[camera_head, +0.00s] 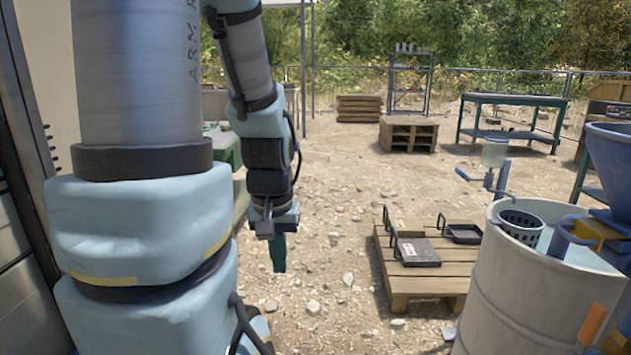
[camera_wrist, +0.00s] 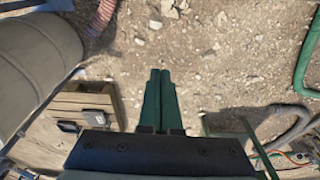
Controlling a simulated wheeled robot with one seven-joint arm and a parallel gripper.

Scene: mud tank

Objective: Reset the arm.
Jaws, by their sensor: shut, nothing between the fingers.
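My arm hangs down on the left side of the head view, with my gripper (camera_head: 279,253) at its lower end above the stony ground. The gripper's green fingers point down and are together, with nothing between them. In the wrist view the two green fingers of my gripper (camera_wrist: 160,85) lie side by side over bare ground. The gripper touches nothing that I can see.
A wooden pallet (camera_head: 429,283) with black trays stands right of my gripper. A large pale drum (camera_head: 520,300) is at the right front, and its side also shows in the wrist view (camera_wrist: 40,50). Open gravel surrounds the gripper.

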